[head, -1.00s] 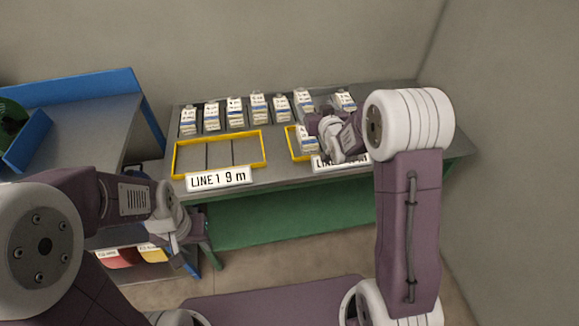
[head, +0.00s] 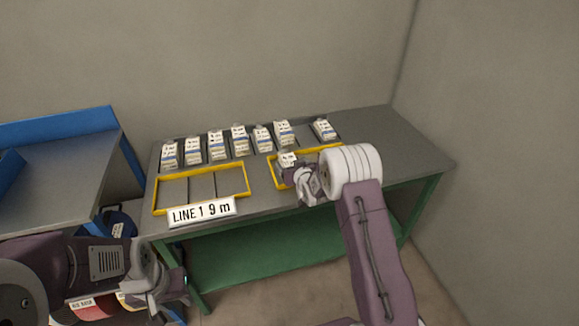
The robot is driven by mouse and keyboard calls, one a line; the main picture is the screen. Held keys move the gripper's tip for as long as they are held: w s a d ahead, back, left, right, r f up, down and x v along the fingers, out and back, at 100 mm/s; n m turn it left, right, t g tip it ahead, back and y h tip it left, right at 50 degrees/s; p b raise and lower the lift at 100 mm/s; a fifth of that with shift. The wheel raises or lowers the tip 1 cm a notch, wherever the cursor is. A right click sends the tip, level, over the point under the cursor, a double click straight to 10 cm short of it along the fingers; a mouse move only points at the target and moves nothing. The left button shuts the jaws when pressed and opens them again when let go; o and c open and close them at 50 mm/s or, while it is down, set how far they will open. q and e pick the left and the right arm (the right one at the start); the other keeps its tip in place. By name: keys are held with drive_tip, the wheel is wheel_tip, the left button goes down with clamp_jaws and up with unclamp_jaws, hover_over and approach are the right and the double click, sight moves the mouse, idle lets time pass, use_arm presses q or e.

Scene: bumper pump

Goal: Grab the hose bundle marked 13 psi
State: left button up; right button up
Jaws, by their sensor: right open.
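Several hose bundles with white labels stand in a row along the back of the grey table, among them one at the left end (head: 169,154), one in the middle (head: 239,140) and one set apart at the right (head: 324,129). Their printed marks are too small to read, so I cannot tell which says 13 psi. Another bundle (head: 286,159) sits in the left part of the right yellow frame. My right gripper (head: 304,192) is open at the front of that frame, just nearer than this bundle. My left gripper (head: 178,287) is low at the left, away from the bundles; its jaws are unclear.
The left yellow frame (head: 246,180) is empty, behind a sign reading LINE 1 9 m (head: 202,213). My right arm covers part of the right frame. The grey table (head: 395,155) is clear at its right end. A blue-edged bench (head: 60,175) stands at the left.

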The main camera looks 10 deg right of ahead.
sight(289, 160)
drive_tip(key=x, duration=0.3)
drive_tip(key=shift+w+f, duration=0.25)
drive_tip(key=shift+w, duration=0.1)
drive_tip(key=shift+s+r, duration=0.1)
drive_tip(key=shift+c, duration=0.9)
clamp_jaws()
drive_tip(key=shift+r, duration=0.1)
drive_tip(key=shift+r, duration=0.5)
wheel_tip(289, 160, up, 3)
drive_tip(key=shift+r, duration=0.1)
drive_tip(key=s+d+r+p, duration=0.1)
drive_tip(key=s+d+r, duration=0.5)
drive_tip(key=d, duration=0.3)
drive_tip(key=shift+s+r, duration=0.3)
drive_tip(key=shift+s, duration=0.2)
